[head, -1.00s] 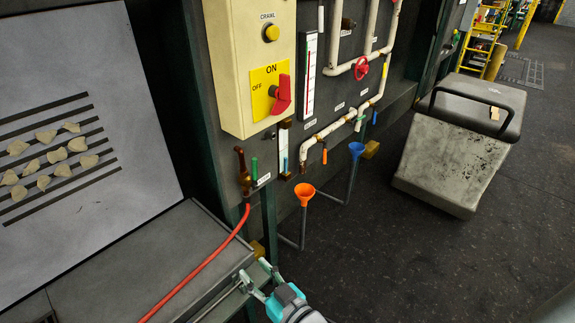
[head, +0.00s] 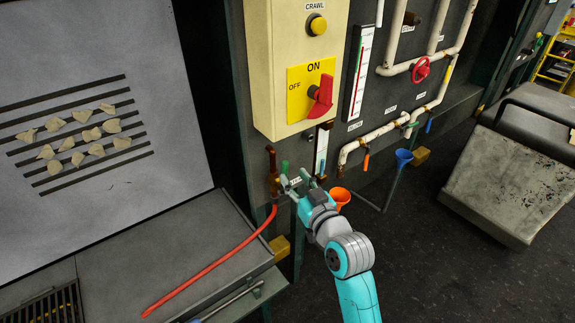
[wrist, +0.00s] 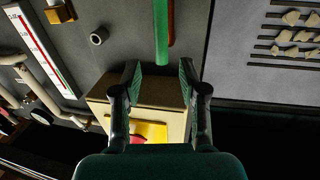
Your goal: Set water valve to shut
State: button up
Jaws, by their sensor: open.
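A valve with an upright green handle (head: 285,167) sits on a copper pipe fitting (head: 272,160) low on the dark wall panel. A red hose (head: 215,264) runs down from this fitting. The small label beside it is too small to read. My gripper (head: 294,180) is open and empty, just in front of the green handle, partly covering the valve. In the wrist view the green handle (wrist: 161,30) hangs in from the top edge, beyond the open fingers (wrist: 159,75) and roughly centred between them. I see no contact.
Above is a cream control box (head: 262,60) with a red ON/OFF switch (head: 321,95). A grey bench (head: 190,240) lies left.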

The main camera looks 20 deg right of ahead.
aim_at(286, 168)
jog(key=shift+w+a, duration=0.25)
jog(key=shift+w, duration=1.3)
jog(key=shift+w+a, duration=0.2)
jog(key=shift+w, duration=1.3)
grip_shut()
